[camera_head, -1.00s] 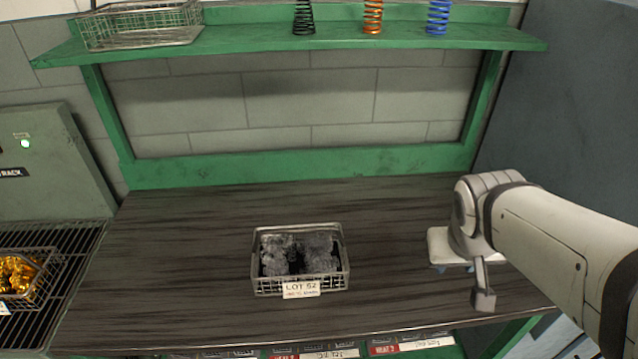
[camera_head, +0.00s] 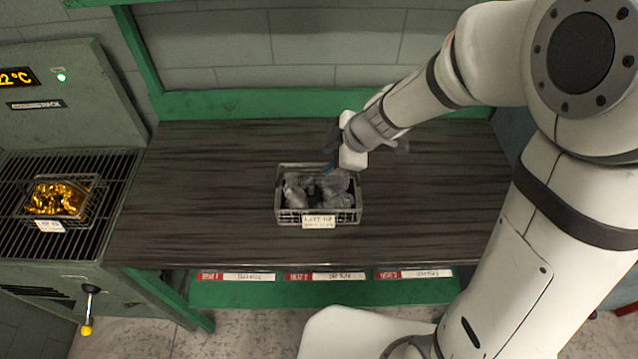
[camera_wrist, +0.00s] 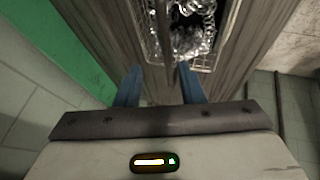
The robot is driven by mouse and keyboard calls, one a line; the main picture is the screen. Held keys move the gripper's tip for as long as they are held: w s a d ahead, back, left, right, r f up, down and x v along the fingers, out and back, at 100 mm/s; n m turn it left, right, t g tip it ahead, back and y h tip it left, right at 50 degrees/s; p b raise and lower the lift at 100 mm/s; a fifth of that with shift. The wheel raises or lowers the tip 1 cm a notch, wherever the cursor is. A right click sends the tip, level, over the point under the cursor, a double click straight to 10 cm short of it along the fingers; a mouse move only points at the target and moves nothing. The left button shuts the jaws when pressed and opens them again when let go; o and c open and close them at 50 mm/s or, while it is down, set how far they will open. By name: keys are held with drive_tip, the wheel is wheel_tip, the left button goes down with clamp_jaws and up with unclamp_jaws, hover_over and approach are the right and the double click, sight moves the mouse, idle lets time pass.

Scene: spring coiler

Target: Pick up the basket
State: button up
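A wire basket (camera_head: 284,214) with grey contents and a white lot label on its front stands on the dark bench top. My gripper (camera_head: 328,169) is at its far side, close to the back rim; I cannot tell whether they touch. In the wrist view the two blue fingers of my gripper (camera_wrist: 160,85) are apart with nothing between them. The basket (camera_wrist: 196,64) shows ahead of the fingertips there, partly cut off by the top edge.
A second wire basket (camera_head: 92,198) with gold-coloured parts sits on the black rack (camera_head: 110,215) at left, by a grey-green cabinet (camera_head: 70,95). Red-and-white labels (camera_head: 325,277) line the bench's front edge. The bench top (camera_head: 190,190) is clear around the basket.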

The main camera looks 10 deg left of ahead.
sight(319, 169)
drive_tip(key=x, duration=0.1)
drive_tip(key=b+x, duration=0.1)
drive_tip(key=x, duration=0.1)
drive_tip(key=shift+s, duration=0.25)
drive_tip(key=shift+b+x, duration=1.35)
drive_tip(key=shift+x, duration=1.15)
drive_tip(key=shift+s+f, duration=0.2)
drive_tip(key=shift+f, duration=0.1)
drive_tip(key=shift+c, duration=0.5)
drive_tip(key=shift+d, duration=0.1)
clamp_jaws()
